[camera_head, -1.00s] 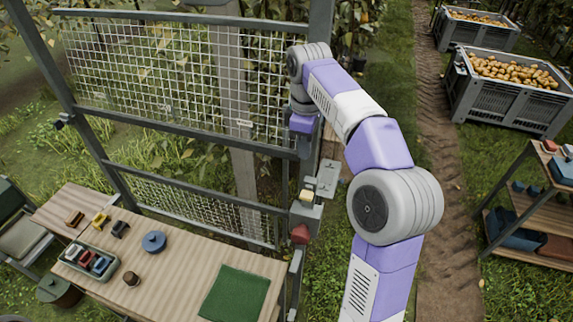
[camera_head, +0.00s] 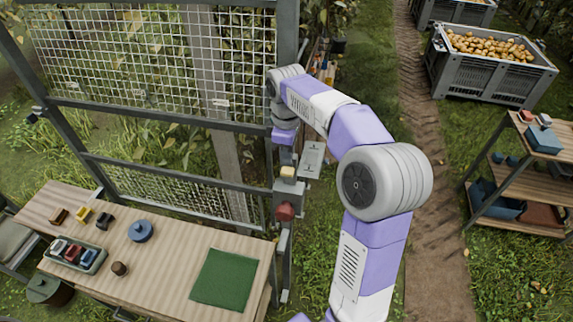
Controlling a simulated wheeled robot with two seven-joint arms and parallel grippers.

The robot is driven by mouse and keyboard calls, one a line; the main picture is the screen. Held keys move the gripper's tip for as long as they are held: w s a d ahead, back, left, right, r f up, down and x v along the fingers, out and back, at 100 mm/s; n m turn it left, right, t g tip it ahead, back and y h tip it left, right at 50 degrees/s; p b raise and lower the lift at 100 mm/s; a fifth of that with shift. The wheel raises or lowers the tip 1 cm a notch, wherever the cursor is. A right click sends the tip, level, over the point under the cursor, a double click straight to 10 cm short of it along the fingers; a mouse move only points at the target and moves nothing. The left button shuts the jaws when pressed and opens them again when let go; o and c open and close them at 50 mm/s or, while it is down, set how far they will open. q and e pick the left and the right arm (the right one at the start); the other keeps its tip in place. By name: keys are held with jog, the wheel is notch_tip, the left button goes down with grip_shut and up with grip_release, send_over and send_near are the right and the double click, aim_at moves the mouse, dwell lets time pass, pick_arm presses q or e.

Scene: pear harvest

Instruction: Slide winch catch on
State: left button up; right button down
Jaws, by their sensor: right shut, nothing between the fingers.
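A grey box (camera_head: 288,190) is mounted on the gate's right post, with a cream-yellow block (camera_head: 287,172) at its top and a dark red block (camera_head: 285,211) at its lower front. A light grey plate (camera_head: 312,160) stands just right of the box. I cannot tell which of these parts is the winch catch. My right gripper (camera_head: 284,148) points down beside the post, just above the yellow block; it is shut and empty. Its fingertips are small, and I cannot tell whether they touch anything. My left gripper is out of view.
A mesh gate frame (camera_head: 190,123) stands at the left. In front is a wooden table (camera_head: 175,270) with a green mat (camera_head: 225,279), a blue round item (camera_head: 141,231) and a tray (camera_head: 100,262). A shelf rack (camera_head: 510,180) and fruit crates (camera_head: 480,77) stand right, beyond a dirt path.

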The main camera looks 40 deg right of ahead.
aim_at(287, 172)
jog(key=shift+f, duration=1.8)
notch_tip(287, 172, down, 4)
jog(key=shift+b, duration=1.2)
jog(key=shift+s+a, duration=0.1)
jog(key=shift+s, duration=0.1)
